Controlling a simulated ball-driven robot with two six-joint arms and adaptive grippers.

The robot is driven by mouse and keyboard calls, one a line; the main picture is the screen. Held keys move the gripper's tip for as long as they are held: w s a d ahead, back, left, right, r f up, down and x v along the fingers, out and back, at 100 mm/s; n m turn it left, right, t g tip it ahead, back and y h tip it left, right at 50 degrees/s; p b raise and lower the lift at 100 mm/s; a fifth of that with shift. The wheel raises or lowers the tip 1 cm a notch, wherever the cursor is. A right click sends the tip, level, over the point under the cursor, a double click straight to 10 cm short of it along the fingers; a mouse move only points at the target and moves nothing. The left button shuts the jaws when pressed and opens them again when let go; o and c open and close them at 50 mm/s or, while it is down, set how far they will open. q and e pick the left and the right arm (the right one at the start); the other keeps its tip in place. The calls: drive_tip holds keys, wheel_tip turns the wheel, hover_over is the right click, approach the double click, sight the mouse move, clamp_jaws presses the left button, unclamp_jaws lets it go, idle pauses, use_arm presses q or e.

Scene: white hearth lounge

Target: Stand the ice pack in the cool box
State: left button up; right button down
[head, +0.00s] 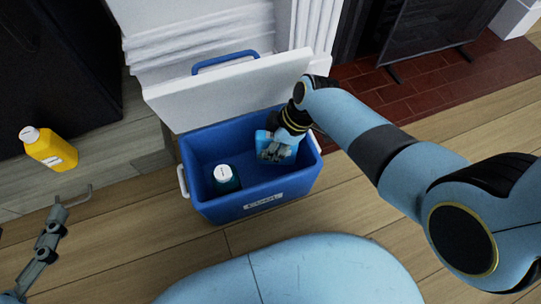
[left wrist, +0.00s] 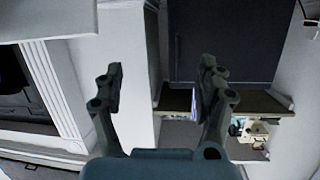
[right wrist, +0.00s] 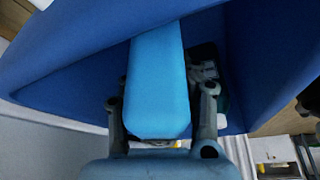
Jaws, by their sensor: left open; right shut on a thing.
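The blue cool box (head: 262,196) stands on the wood floor with its white lid (head: 225,92) open and tilted back. My right gripper (head: 273,152) is shut on the light blue ice pack (head: 288,158), at the right part of the box opening. In the right wrist view the ice pack (right wrist: 158,85) lies between the fingers, with the blue box walls (right wrist: 85,75) around it. I cannot tell if the pack touches the box floor. My left gripper (head: 68,208) is open and empty at the left; its spread fingers show in the left wrist view (left wrist: 160,85).
A dark bottle with a white cap (head: 223,175) stands inside the box at the left. A yellow bottle (head: 50,150) is on the grey surface at the far left. A brick hearth (head: 430,80) lies behind at the right. Floor in front of the box is clear.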

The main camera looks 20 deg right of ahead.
drive_tip(key=shift+f+b, duration=0.3)
drive_tip(key=shift+f, duration=0.35)
drive_tip(key=shift+f+b, duration=0.55)
drive_tip(key=shift+f, duration=0.25)
drive_tip(key=shift+f+b, duration=0.65)
drive_tip(key=shift+f, duration=0.25)
use_arm(q)
drive_tip(key=w+d+r+m+t+h, duration=0.1)
drive_tip(key=r+t, duration=0.3)
drive_tip(key=r, duration=0.6)
drive_tip(key=w+d+r+m+t+h, duration=0.1)
drive_tip(key=w+r+t+h, duration=0.2)
drive_tip(key=r, duration=0.7)
drive_tip(key=shift+w+m+t, duration=0.4)
drive_tip(key=shift+w+t, duration=0.45)
drive_tip(key=shift+t, duration=0.25)
drive_tip(key=shift+d, duration=0.1)
use_arm(e)
drive_tip(key=shift+f, duration=0.1)
drive_tip(key=c, duration=1)
unclamp_jaws()
use_arm(q)
drive_tip(key=shift+s+r, duration=0.1)
drive_tip(key=shift+r, duration=0.25)
